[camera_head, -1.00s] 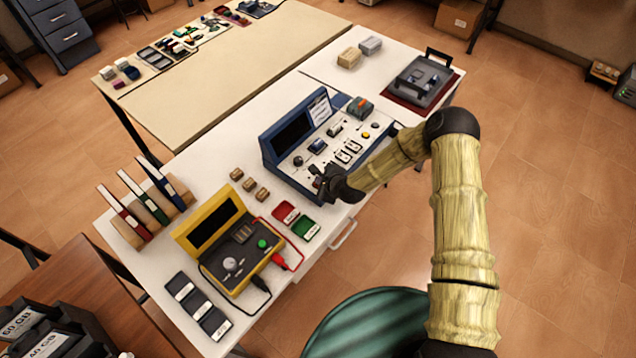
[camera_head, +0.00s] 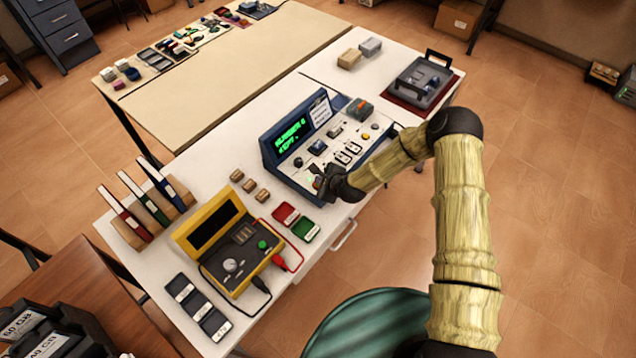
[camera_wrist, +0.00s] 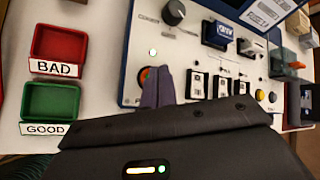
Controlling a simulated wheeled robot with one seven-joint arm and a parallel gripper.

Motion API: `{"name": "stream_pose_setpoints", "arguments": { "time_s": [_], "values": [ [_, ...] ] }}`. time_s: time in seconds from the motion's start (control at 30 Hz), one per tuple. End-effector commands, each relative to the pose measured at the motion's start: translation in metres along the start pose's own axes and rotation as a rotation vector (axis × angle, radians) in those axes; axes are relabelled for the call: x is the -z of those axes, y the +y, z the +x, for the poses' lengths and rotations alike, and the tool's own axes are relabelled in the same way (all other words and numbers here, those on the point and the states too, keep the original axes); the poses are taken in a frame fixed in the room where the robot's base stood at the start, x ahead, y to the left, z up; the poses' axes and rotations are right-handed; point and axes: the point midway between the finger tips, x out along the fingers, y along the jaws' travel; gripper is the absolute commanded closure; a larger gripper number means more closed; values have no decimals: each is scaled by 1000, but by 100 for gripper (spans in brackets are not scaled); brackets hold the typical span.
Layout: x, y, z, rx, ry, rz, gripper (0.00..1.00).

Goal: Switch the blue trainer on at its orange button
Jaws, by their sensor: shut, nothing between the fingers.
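The blue trainer (camera_head: 270,145) stands on the white table, its screen (camera_head: 294,134) lit with green text. Its white panel carries a black knob, a blue part and several switches. In the wrist view the orange button (camera_wrist: 144,76) sits at the panel's lower left, partly covered by my fingers, with a small light (camera_wrist: 152,52) lit above it. My gripper (camera_head: 318,184) is shut and empty, its fingertips (camera_wrist: 158,72) at the button's right edge; whether they touch it I cannot tell. In the head view my gripper mostly hides the button.
A red BAD tray (camera_wrist: 60,68) and a green GOOD tray (camera_wrist: 50,102) lie left of the trainer. A yellow tester (camera_head: 185,238) with leads is nearby. A black case (camera_head: 424,80) sits on a dark red mat at the table's far end.

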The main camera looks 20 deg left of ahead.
Motion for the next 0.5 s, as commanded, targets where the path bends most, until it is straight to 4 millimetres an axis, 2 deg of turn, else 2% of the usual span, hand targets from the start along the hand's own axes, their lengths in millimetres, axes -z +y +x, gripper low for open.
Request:
{"name": "stream_pose_setpoints", "arguments": {
  "time_s": [0.17,0.5],
  "values": [
    [-3,-3,-3,0,-1,0,100],
    [-17,-16,-23,0,-1,1,100]
  ]
}}
